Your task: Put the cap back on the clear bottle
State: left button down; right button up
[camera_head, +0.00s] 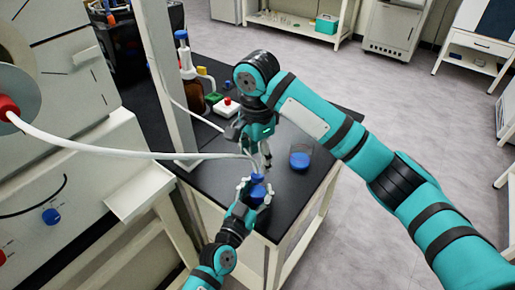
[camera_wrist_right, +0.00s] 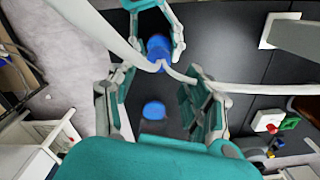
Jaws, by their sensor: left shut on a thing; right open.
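My left gripper (camera_head: 256,188) is shut on a blue item (camera_head: 257,179) above the black bench. The item also shows between my left fingers in the right wrist view (camera_wrist_right: 158,47). The fingers hide part of it, and I cannot tell whether it is the cap alone or the clear bottle. A see-through round vessel with blue in it (camera_head: 299,160) stands on the bench to the right; it shows as a blue disc in the right wrist view (camera_wrist_right: 153,111). My right gripper (camera_head: 259,155) is open and empty, pointing down just above and behind my left gripper.
A white hose (camera_head: 110,149) crosses from the left machine and passes close to both grippers. A pale post (camera_head: 169,80) stands on the black bench (camera_head: 215,172). A brown bottle (camera_head: 193,93) and a white-and-red box (camera_head: 226,106) are behind. Bench room around the vessel is clear.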

jog(key=n, duration=0.5)
jog(key=shift+r+n, duration=0.2)
jog(key=shift+n, duration=0.1)
jog(key=n, duration=0.2)
jog(key=shift+a+r+n, duration=0.1)
jog(key=shift+n, duration=0.3)
jog(key=n, duration=0.5)
jog(key=shift+r, duration=0.1)
jog(key=n, duration=0.2)
jog(key=shift+r+n, duration=0.1)
jog(key=shift+n, duration=0.3)
jog(key=n, duration=0.5)
jog(key=shift+r, duration=0.1)
jog(key=n, duration=0.2)
jog(key=shift+r+n, duration=0.1)
jog(key=shift+n, duration=0.3)
jog(key=n, duration=0.5)
jog(key=shift+r, duration=0.1)
jog(key=n, duration=0.5)
jog(key=shift+r, duration=0.15)
jog(key=n, duration=0.5)
jog(key=shift+r+n, duration=0.1)
jog(key=shift+n, duration=0.2)
jog(key=n, duration=0.4)
jog(key=shift+r, duration=0.1)
jog(key=n, duration=0.5)
jog(key=shift+r+n, duration=0.1)
jog(key=shift+n, duration=0.2)
